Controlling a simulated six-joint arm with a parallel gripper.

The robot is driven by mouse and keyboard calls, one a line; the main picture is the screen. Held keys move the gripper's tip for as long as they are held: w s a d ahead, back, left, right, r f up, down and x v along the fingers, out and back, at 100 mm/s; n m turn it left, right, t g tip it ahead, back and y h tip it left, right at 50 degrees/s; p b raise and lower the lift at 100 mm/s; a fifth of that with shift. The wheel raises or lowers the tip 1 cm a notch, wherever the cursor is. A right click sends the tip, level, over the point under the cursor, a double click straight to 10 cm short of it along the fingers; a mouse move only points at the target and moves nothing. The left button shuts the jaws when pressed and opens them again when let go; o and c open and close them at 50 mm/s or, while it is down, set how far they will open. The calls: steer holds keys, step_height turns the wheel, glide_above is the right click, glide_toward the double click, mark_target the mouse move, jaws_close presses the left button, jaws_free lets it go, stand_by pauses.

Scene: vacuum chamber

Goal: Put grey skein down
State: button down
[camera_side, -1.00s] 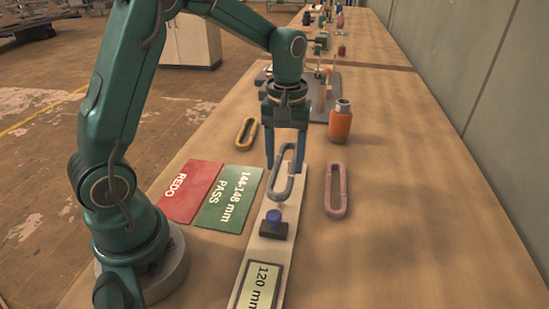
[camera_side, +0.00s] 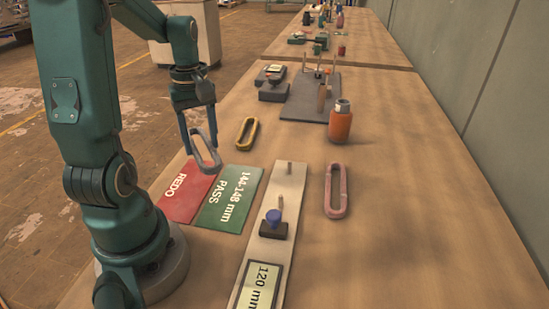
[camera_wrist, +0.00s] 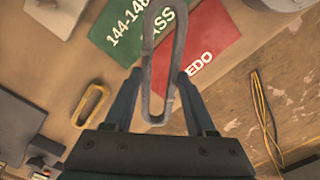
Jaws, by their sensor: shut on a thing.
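My gripper (camera_side: 199,138) is shut on the grey skein (camera_side: 207,155), an elongated loop. In the side view the skein hangs tilted in the air near the far edges of the red REDO card (camera_side: 186,192) and the green 144-148 mm PASS card (camera_side: 229,199). In the wrist view the grey skein (camera_wrist: 163,62) sits between the fingertips (camera_wrist: 159,82), across the line where the green card (camera_wrist: 128,28) and the red card (camera_wrist: 205,48) meet. How high it is above them is hard to tell.
A measuring board (camera_side: 258,243) with a blue-knobbed slider (camera_side: 273,222) and a 120 mm display lies right of the cards. A yellow skein (camera_side: 246,133), a pink skein (camera_side: 335,190), an orange bottle (camera_side: 340,123) and a grey pegged stand (camera_side: 305,98) are on the table. The table's left edge is near the red card.

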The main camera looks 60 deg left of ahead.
mark_target(199, 179)
steer(key=shift+s+a+n, duration=0.5)
steer(key=shift+s+a, duration=0.15)
steer(key=shift+s, duration=0.15)
steer(key=shift+a+f, duration=0.1)
steer(key=shift+f, duration=3.8)
steer(key=shift+c, duration=1.1)
jaws_free()
steer(key=shift+f, duration=0.1)
